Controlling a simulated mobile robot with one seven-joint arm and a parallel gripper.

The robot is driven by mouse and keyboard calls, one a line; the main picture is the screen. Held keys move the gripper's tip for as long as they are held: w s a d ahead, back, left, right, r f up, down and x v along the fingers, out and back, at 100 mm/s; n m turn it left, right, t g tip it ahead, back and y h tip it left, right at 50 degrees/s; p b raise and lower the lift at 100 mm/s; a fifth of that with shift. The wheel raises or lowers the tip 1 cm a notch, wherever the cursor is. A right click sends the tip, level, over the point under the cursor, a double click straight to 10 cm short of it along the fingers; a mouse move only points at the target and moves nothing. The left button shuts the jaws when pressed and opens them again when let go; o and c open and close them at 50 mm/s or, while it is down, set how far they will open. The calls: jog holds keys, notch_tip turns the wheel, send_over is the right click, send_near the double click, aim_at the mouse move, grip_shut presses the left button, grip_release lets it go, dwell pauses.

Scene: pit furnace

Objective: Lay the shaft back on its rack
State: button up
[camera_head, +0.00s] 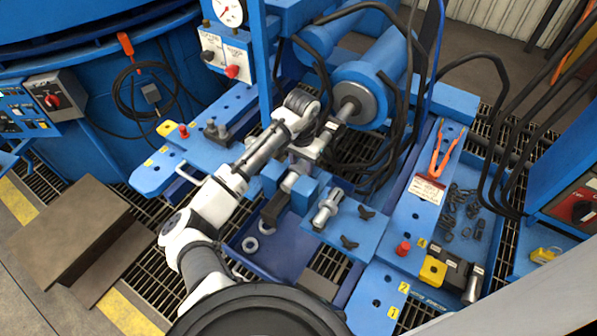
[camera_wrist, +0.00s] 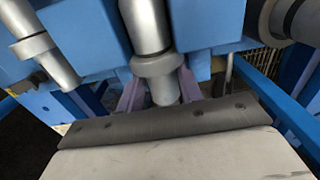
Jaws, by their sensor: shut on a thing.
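A grey metal shaft with a collar (camera_wrist: 150,30) runs down the middle of the wrist view, between blue blocks. My gripper (camera_wrist: 160,97) has its fingers on either side of the shaft's lower end, just past the collar, and is shut on it. In the head view my gripper (camera_head: 301,158) is at the back of the blue blocks (camera_head: 304,193), and a short grey length of the shaft (camera_head: 290,181) shows between them. I cannot tell whether the shaft rests fully on the blocks. The fingertips are mostly hidden by the wrist.
A second stepped silver shaft (camera_head: 328,206) lies on the blue plate just right of the blocks, near dark wing-shaped knobs (camera_head: 349,242). A large blue cylinder (camera_head: 362,92) with its rod is close behind my gripper. Black hoses (camera_head: 385,150) hang to the right.

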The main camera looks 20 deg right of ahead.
aim_at(301, 164)
grip_shut()
jog(key=shift+r, duration=0.15)
jog(key=shift+r, duration=0.1)
jog(key=shift+r+p, duration=3.6)
jog(key=shift+p, duration=0.05)
jog(key=shift+r, duration=0.1)
